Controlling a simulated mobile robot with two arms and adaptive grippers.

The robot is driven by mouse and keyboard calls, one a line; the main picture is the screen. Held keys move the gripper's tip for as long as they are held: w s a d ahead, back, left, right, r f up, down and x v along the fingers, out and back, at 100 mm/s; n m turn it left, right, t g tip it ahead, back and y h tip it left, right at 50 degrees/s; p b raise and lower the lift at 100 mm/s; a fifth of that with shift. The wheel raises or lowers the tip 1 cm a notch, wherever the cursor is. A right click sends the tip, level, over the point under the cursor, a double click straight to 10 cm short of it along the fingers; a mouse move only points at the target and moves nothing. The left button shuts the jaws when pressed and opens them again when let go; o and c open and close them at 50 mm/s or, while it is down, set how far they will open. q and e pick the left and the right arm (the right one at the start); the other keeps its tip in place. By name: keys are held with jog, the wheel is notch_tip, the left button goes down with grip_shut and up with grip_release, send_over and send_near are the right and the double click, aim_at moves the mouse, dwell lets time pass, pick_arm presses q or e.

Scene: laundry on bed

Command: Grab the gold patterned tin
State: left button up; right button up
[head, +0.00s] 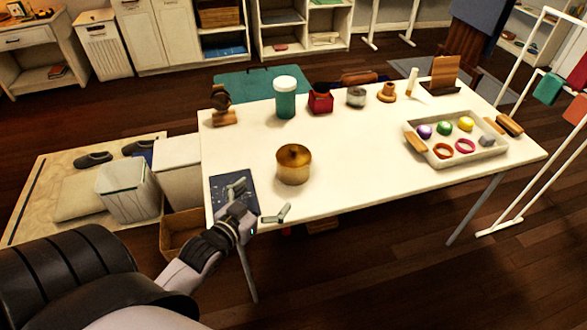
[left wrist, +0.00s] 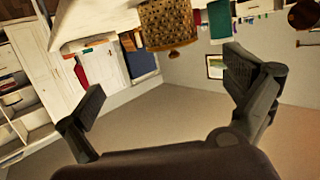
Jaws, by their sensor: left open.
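The gold patterned tin (head: 293,168) stands upright on the white table (head: 350,150), near its front left part. It is round, with a knobbed lid. In the left wrist view the tin (left wrist: 168,24) hangs upside down at the top, ahead of the fingers, its patterned side showing. My left gripper (head: 262,201) is at the table's front edge, in front of the tin and a little left of it. Its two fingers are spread wide with nothing between them. They also show in the left wrist view (left wrist: 165,72), apart from the tin. My right gripper is not in view.
A dark patterned sheet (head: 226,187) lies by the gripper. Behind the tin stand a teal jar (head: 286,103), a red box (head: 320,104) and a silver tin (head: 356,98). A tray (head: 450,160) of balls and rings is at right. The table between tin and tray is clear.

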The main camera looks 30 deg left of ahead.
pick_arm(q)
jog(key=a, duration=0.1)
send_near(292, 156)
jog(key=shift+t, duration=0.3)
jog(key=w, duration=0.1)
jog(key=w+f, duration=0.1)
jog(key=w, duration=0.3)
jog(key=shift+w+f+p, duration=0.25)
jog(key=shift+f+p, duration=0.1)
jog(key=shift+f, duration=0.05)
jog(key=shift+w+a+f, duration=0.1)
jog(key=shift+w, duration=0.75)
jog(key=shift+w+a+f, duration=0.1)
jog(key=shift+w+a, duration=0.05)
jog(key=shift+w, duration=0.7)
jog(key=shift+w+a+f, duration=0.1)
jog(key=shift+w+f, duration=0.05)
jog(key=shift+w, duration=0.75)
jog(key=c, duration=1.5)
jog(key=shift+c, duration=0.4)
jog(key=shift+r, duration=0.1)
